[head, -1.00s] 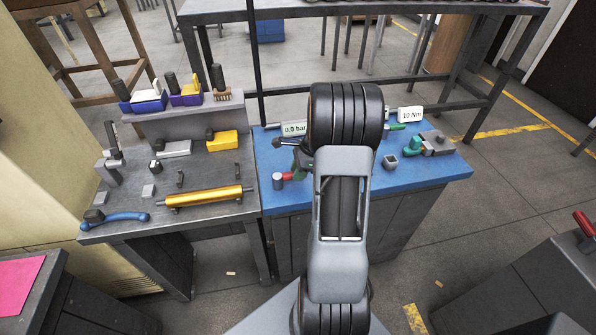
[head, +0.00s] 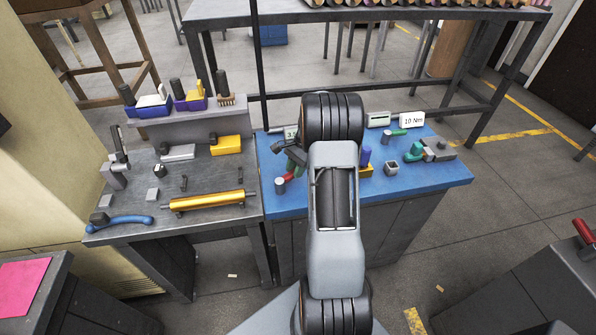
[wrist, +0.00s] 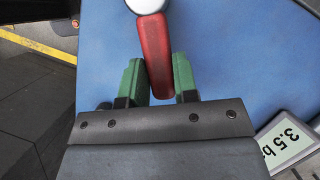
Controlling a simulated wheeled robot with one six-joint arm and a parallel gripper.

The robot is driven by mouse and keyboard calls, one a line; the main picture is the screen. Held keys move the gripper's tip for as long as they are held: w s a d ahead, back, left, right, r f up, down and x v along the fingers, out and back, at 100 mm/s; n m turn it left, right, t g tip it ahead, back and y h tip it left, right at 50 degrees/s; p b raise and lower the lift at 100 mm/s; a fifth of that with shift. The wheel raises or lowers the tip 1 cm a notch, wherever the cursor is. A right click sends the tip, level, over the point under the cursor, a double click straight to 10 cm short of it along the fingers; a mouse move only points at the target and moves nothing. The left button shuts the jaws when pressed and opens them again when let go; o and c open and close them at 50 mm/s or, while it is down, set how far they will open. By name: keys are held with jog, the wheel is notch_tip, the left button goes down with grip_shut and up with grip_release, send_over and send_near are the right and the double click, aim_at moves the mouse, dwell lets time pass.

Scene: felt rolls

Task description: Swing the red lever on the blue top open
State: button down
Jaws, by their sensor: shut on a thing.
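The red lever (wrist: 155,50) runs from a round silver pivot cap (wrist: 148,5) at the top of the wrist view down between the green fingers of my gripper (wrist: 158,68). The gripper is shut on the lever's red handle, one finger on each side. In the head view the lever (head: 289,177) and its silver cap (head: 280,186) are at the left front of the blue top (head: 420,178). The lever points away from the front edge and to the right. My arm hides part of the blue top.
A display (wrist: 287,143) reading 3.5 b, partly cut off, is close beside my gripper. Right of my arm are a blue-and-yellow item (head: 366,162), a small grey socket (head: 391,168), a green-handled tool (head: 418,152) and a 10 Nm sign (head: 412,120). A grey bench (head: 245,222) adjoins on the left.

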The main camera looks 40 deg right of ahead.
jog(key=w+n, duration=0.1)
jog(key=n, duration=0.1)
jog(key=w+n+g, duration=0.1)
jog(key=n, duration=0.1)
jog(key=shift+w+a+n+g+h, duration=0.3)
jog(key=shift+a+h, duration=0.1)
jog(key=shift+w+a+n+g+h+p, duration=0.15)
jog(key=shift+w+a+n+g, duration=0.2)
jog(key=shift+n, duration=0.45)
jog(key=shift+w+a+n+g+h+p, duration=0.2)
jog(key=shift+w+n, duration=0.2)
jog(key=shift+n, duration=0.4)
jog(key=c, duration=0.9)
grip_release()
jog(key=v, duration=1.4)
jog(key=shift+w+f, duration=0.1)
